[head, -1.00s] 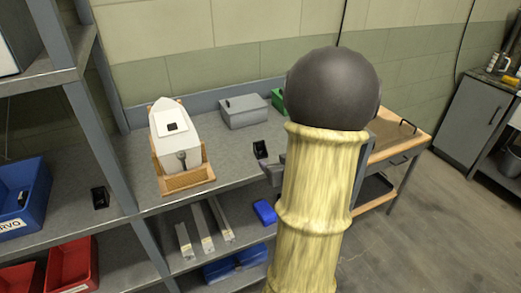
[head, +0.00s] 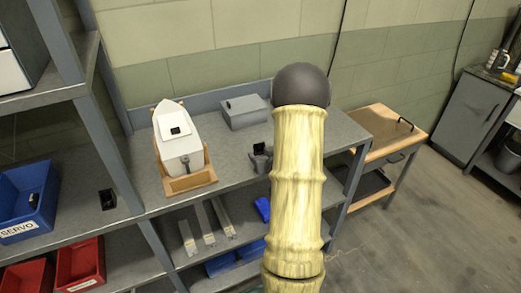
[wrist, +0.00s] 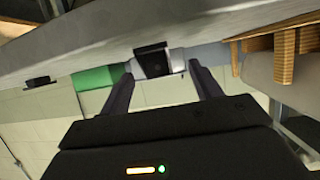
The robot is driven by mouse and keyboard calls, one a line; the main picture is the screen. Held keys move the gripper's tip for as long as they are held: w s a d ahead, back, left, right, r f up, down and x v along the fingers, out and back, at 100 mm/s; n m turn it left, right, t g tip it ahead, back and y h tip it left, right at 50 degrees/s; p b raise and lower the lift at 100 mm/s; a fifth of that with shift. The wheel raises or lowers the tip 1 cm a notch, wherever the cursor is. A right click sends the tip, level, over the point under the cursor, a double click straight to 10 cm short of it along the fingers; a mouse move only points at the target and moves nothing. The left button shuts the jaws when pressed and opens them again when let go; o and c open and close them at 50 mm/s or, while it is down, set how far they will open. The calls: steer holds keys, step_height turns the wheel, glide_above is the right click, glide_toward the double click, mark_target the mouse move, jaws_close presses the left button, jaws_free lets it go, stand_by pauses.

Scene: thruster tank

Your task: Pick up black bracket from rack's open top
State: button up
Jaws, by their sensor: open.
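A small black bracket (head: 259,149) stands on the grey open top of the rack (head: 235,180), right of the boat hull. In the wrist view the black bracket (wrist: 152,60) shows just beyond and between my two fingertips. My gripper (wrist: 161,70) is open and empty, with the fingers spread either side of the bracket's outline. In the head view my gripper (head: 261,158) is partly hidden by my arm and sits at the near side of the bracket. I cannot tell whether a finger touches it.
A white boat hull (head: 181,143) in a wooden cradle stands to the left. A grey lidded box (head: 244,112) is behind the bracket. A green bin (wrist: 96,78) and another dark item (wrist: 40,82) show in the wrist view. Another black piece (head: 106,199) lies on the left shelf.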

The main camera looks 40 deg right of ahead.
mark_target(259, 149)
steer(key=shift+w, duration=0.15)
steer(key=shift+w+d+f, duration=0.1)
steer(key=x, duration=0.1)
steer(key=p+x, duration=0.1)
steer(key=x, duration=0.1)
steer(key=p+x, duration=0.1)
steer(key=x, duration=0.1)
steer(key=shift+d, duration=0.3)
steer(key=shift+c, duration=0.2)
steer(key=c, duration=1)
